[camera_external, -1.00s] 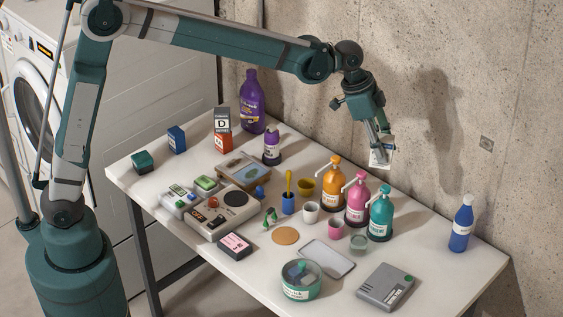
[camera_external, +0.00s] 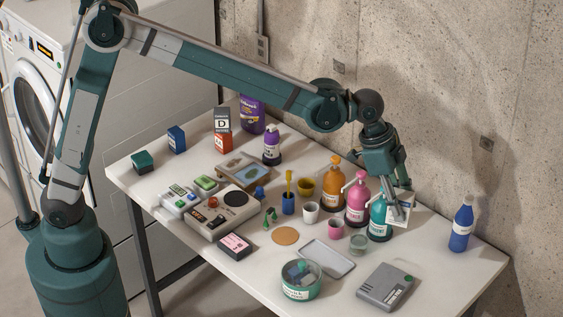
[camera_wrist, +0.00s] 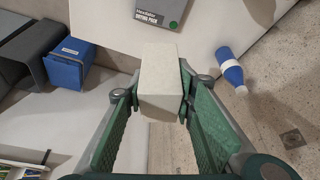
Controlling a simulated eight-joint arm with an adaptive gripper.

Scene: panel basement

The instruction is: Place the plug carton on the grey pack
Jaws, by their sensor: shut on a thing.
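A pale, box-shaped carton (camera_wrist: 159,78), likely the plug carton, is held between the fingers of my gripper (camera_wrist: 160,98) in the wrist view. In the external view my gripper (camera_external: 398,205) is shut on the same white carton (camera_external: 404,214), partly hidden by the fingers, beside the teal pump bottle (camera_external: 377,220). The grey pack (camera_external: 386,287) lies flat near the table's front right corner, with a green dot and a label on top. Its top is bare. In the wrist view the grey pack (camera_wrist: 155,12) shows at the upper edge, beyond the carton and apart from it.
A blue bottle (camera_external: 461,224) stands near the right table edge. Pink (camera_external: 357,203) and orange (camera_external: 333,186) pump bottles stand left of the teal one. A round tub (camera_external: 302,281) and a grey tray (camera_external: 327,258) lie left of the pack. Bare tabletop (camera_external: 428,252) separates pack and blue bottle.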

